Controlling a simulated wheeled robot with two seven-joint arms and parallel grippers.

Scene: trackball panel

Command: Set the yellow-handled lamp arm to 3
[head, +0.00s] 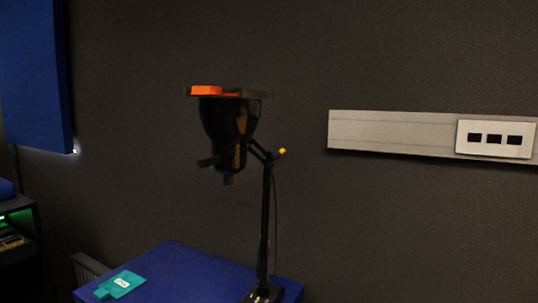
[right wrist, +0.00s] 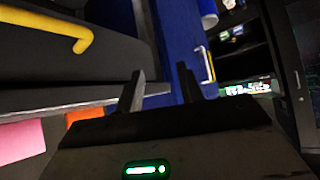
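A black desk lamp (head: 228,122) stands on a blue-topped table in the head view, its shade on an upright post (head: 265,225). A small yellow tip (head: 282,151) shows at the joint near the top of the post. Scale marks or numbers on the lamp are too small to read. In the right wrist view my right gripper (right wrist: 160,74) is open, with its two fingers apart and nothing between them. A yellow bent bar (right wrist: 55,27) shows at the upper left there; I cannot tell whether it belongs to the lamp. My left gripper is in neither view.
An orange piece (head: 206,90) lies on a dark flat piece above the shade. A teal tag (head: 122,284) lies on the blue tabletop (head: 180,262). A wall strip (head: 390,131) with a three-window plate (head: 495,139) is at right. The right wrist view shows dark shelving (right wrist: 240,50).

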